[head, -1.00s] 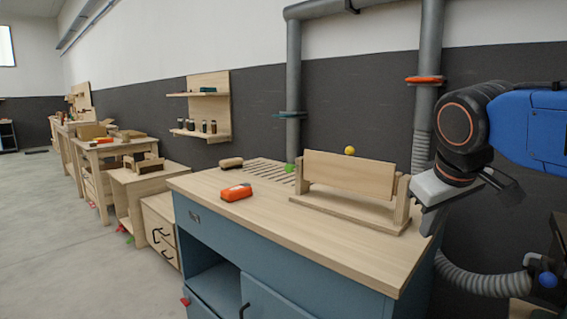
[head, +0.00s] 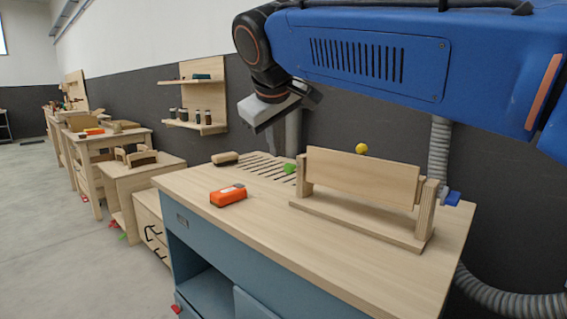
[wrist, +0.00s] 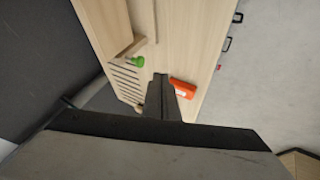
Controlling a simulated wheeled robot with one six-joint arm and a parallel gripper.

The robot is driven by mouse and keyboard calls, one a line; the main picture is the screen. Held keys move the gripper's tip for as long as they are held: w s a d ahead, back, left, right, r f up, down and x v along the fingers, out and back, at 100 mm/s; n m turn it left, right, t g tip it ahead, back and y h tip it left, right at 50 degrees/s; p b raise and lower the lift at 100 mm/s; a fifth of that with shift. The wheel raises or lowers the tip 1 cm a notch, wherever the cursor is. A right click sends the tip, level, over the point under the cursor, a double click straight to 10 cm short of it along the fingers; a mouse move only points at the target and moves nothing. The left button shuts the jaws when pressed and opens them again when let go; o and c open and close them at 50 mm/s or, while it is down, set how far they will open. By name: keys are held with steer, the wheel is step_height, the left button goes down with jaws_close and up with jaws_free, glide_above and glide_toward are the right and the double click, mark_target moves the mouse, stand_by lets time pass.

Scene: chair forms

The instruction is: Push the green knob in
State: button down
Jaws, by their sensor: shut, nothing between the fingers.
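The green knob (head: 289,168) shows at the left end of the wooden stand with the upright board (head: 362,178), on the bench. In the wrist view the green knob (wrist: 137,61) sticks out from the stand's end, beside the slotted part of the bench top. My gripper (head: 262,126) is in the air above the back of the bench, up and left of the knob, and apart from it. In the wrist view the dark fingers (wrist: 160,78) are together and empty, pointing down over the bench.
An orange tool (head: 228,195) and a brush (head: 225,158) lie on the bench top (head: 250,220). A yellow knob (head: 361,148) shows above the board and a blue one (head: 452,198) at its right end. A wall shelf (head: 198,125) stands behind left.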

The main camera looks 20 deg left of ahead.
mark_target(291, 168)
steer(key=shift+a+r, duration=0.1)
steer(key=shift+a, duration=0.4)
steer(key=w+f, duration=0.7)
steer(key=w, duration=0.2)
steer(key=shift+w+a+f, duration=0.25)
steer(key=shift+f, duration=0.15)
